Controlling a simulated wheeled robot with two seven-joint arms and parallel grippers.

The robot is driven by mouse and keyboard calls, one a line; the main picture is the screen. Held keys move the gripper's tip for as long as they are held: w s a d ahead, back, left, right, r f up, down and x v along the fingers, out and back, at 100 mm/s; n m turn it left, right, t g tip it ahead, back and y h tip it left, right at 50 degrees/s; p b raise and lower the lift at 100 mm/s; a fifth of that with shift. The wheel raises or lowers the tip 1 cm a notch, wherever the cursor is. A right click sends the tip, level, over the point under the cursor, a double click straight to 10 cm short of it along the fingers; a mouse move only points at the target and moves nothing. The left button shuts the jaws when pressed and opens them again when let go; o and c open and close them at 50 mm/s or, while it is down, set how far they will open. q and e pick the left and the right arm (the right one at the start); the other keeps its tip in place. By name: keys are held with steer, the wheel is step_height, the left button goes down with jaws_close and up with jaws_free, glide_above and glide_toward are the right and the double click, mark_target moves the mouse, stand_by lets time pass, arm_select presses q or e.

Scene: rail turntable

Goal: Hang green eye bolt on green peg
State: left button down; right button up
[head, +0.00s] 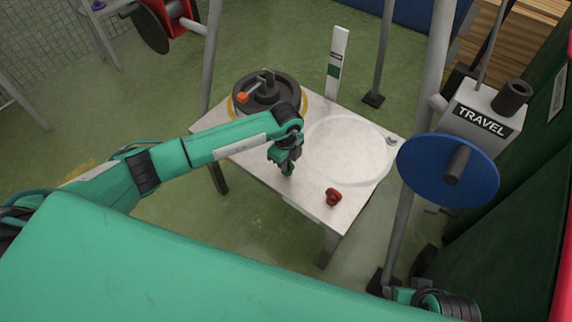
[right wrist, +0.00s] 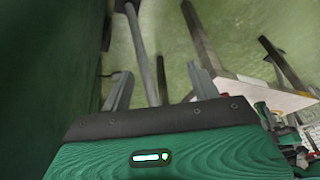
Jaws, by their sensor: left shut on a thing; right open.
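My left gripper (head: 287,166) points down over the white table, left of its middle, shut on a small green thing at its fingertips. It is taken to be the green eye bolt, mostly hidden by the fingers; its ring cannot be made out. I cannot tell whether it touches the table. No green peg can be picked out with certainty. My right gripper (right wrist: 160,88) is open and empty in the right wrist view, its two grey fingers well apart.
The white table (head: 260,171) carries a red knob-like piece (head: 333,197), a dark round turntable (head: 252,99) and a small grey piece (head: 391,140). A white post with a green band (head: 339,48) stands behind. A blue disc (head: 425,173) and TRAVEL box (head: 478,103) are right.

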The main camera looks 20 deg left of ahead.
arm_select(q)
steer(key=shift+f, duration=0.75)
steer(key=c, duration=1.5)
jaws_free()
arm_select(e)
steer(key=shift+f, duration=0.5)
arm_select(q)
steer(key=shift+f, duration=0.2)
